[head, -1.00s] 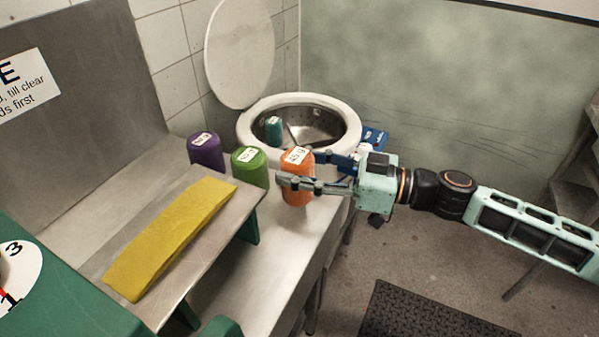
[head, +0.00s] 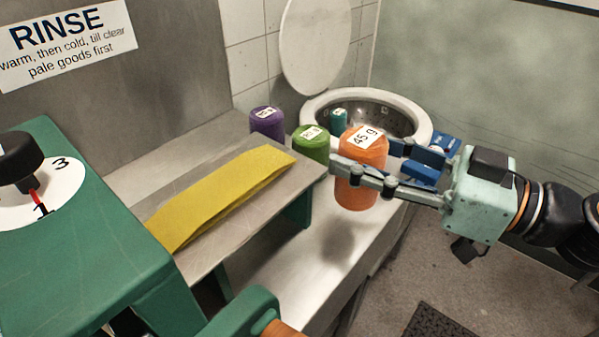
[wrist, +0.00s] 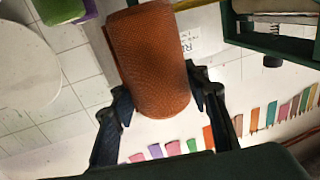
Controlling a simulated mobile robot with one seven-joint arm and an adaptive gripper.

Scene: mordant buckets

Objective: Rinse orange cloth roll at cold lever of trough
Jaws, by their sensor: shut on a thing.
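The orange cloth roll (head: 360,172), with a "45 g" label on its top end, is upright between the fingers of my gripper (head: 364,176). In the wrist view the orange roll (wrist: 150,62) sits between both fingers of my gripper (wrist: 158,105). My gripper is shut on it and holds it above the pale ledge, with a shadow below. The trough's back panel with the "RINSE" sign (head: 68,40) is at upper left. I cannot make out a lever marked cold.
A purple roll (head: 266,122) and a green roll (head: 311,146) stand close left of the orange one. A yellow cloth (head: 220,195) lies on the metal shelf. A round bucket (head: 318,103) with a teal roll (head: 338,119) is behind. A green dial housing (head: 95,235) is at lower left.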

